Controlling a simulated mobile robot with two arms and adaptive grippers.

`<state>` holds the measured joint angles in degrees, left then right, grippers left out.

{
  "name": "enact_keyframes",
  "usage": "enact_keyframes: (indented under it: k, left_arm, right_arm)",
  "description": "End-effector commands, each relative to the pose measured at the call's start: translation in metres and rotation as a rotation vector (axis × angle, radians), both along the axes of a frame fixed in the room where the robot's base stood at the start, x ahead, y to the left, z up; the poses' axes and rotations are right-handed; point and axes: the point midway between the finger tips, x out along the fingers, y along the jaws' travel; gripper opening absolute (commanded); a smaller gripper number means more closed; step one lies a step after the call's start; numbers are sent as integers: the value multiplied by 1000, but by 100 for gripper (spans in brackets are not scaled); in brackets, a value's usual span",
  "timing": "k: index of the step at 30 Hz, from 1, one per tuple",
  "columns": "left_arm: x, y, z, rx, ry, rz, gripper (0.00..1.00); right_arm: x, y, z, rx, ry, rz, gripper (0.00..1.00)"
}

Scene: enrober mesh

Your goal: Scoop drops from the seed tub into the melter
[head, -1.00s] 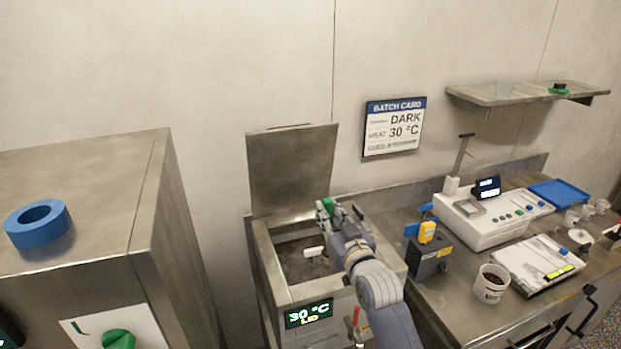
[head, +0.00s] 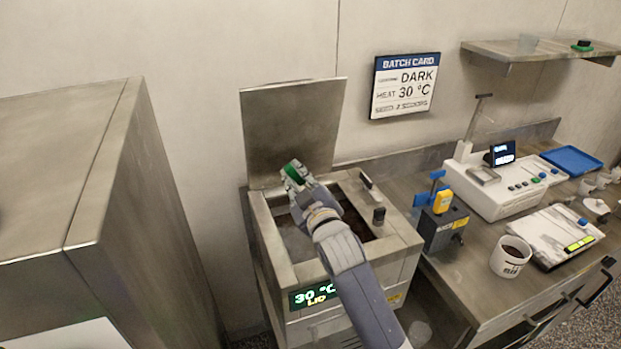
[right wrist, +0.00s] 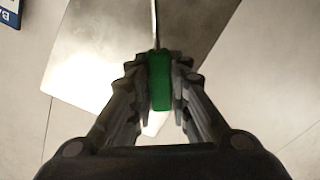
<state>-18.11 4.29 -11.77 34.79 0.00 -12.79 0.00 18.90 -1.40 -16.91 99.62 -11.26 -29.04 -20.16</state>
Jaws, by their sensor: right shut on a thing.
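The melter (head: 398,247) is a steel box with its lid (head: 290,130) raised at the back. Its display reads 30 °C and LID, and its open well shows beside my arm. My right gripper (head: 296,176) is over the back left of the well, in front of the lid. It is shut on a green handle (right wrist: 159,82), probably the scoop's, with a thin rod running from it in the right wrist view. The scoop's bowl cannot be made out. A white tub of dark drops (head: 507,264), likely the seed tub, stands on the bench. My left gripper is not in view.
Right of the melter is a dark grey box (head: 445,230) with blue and yellow parts. A white instrument (head: 507,205), a flat white scale (head: 560,235) and a blue tray (head: 571,160) stand on the bench. A tall steel cabinet (head: 150,200) is at left. A batch card (head: 405,85) hangs behind.

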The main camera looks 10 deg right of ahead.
Motion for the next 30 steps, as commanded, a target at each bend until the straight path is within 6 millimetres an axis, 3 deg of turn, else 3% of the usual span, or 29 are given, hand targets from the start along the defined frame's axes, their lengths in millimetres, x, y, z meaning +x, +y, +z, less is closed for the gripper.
enact_keyframes:
  k: [1, 3, 7, 13, 19, 30]
  left_arm:
    - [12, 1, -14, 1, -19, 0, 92]
    - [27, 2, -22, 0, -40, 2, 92]
    - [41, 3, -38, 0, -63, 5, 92]
    - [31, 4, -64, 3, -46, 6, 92]
    - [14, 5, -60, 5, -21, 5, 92]
    - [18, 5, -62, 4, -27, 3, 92]
  right_arm:
    - [-1, 5, -11, -54, -14, 1, 0]
    - [-2, 10, -19, -135, -31, 1, 0]
    - [-4, 20, -34, -286, -60, 2, 0]
    - [-7, 36, -56, -513, -104, 3, 0]
    - [-8, 41, -74, -740, -147, 2, 0]
    - [-9, 45, -88, -891, -177, 2, 0]
